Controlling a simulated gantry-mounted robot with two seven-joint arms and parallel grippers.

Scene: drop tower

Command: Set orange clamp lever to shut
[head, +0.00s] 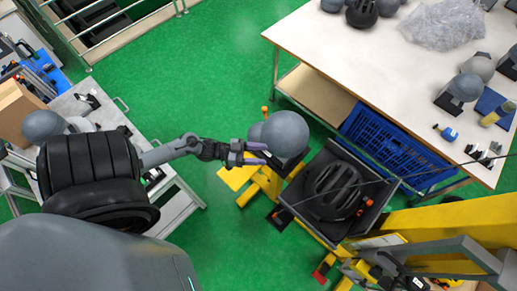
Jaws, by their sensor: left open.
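My left gripper (257,154) reaches in from the left, with its two purple fingertips apart and nothing seen between them. A small orange lever (264,111) stands up behind the headform, above the gripper in the picture. Its lower end is hidden, so I cannot tell its clamp position. More small orange parts show near the black tray. My right gripper is not in view.
A black helmet (333,191) lies on a black tray (300,212) right of the gripper. The yellow drop tower frame (455,220) is at lower right. A white table (340,50) with a blue crate (392,147) below stands upper right. Green floor (215,70) is clear.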

